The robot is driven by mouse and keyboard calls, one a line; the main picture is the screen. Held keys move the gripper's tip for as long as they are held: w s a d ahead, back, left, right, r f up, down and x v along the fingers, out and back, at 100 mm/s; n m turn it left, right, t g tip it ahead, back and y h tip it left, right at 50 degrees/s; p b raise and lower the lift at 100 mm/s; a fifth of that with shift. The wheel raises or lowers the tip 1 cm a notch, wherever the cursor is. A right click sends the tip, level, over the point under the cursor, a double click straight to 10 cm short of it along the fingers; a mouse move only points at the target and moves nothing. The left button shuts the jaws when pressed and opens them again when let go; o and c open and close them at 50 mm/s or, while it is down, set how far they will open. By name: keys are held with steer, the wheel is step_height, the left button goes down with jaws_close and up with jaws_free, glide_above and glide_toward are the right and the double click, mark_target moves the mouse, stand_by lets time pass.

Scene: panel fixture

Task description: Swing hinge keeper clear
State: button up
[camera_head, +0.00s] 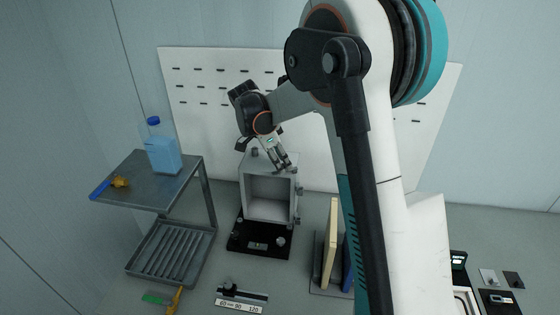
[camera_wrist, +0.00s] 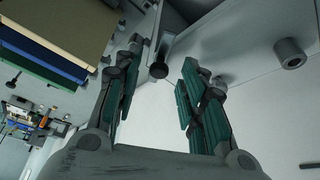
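A grey open-fronted box fixture (camera_head: 269,212) stands on a black base (camera_head: 258,243) in the middle of the head view. My gripper (camera_head: 284,167) is at the box's upper right edge. In the wrist view its two teal-padded fingers stand apart, open, and I see nothing held. A small grey bar with a dark round knob (camera_wrist: 159,70), possibly the hinge keeper, shows between the fingertips. I cannot tell whether the fingers touch it. A grey cylindrical stub (camera_wrist: 290,53) sits on the box surface to the right. Small hinge-like parts (camera_head: 299,190) show on the box's right side.
A metal cart (camera_head: 150,190) with a blue bottle (camera_head: 162,152) stands at the left. Upright boards (camera_head: 330,240) stand in a rack to the right of the box. A white slotted panel (camera_head: 205,88) is behind. A labelled scale strip (camera_head: 240,306) lies in front.

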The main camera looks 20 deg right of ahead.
steer(key=v, duration=1.2)
steer(key=shift+s, duration=0.1)
steer(key=s+a+f+n+t+y+b, duration=0.1)
steer(key=s+a+f+n+t+b, duration=0.1)
steer(key=s+n, duration=0.4)
steer(key=s+a+f+n+t+y+b, duration=0.2)
steer(key=s+f+n+b, duration=0.3)
steer(key=s, duration=0.9)
steer(key=s+a+f+n+t+y+b, duration=0.1)
steer(key=s+a+f+n+t+b, duration=0.1)
steer(key=s+n, duration=0.5)
steer(key=s+f+t+b, duration=0.1)
steer(key=s+f+b, duration=0.1)
steer(key=s+f, duration=0.1)
steer(key=shift+f, duration=0.35)
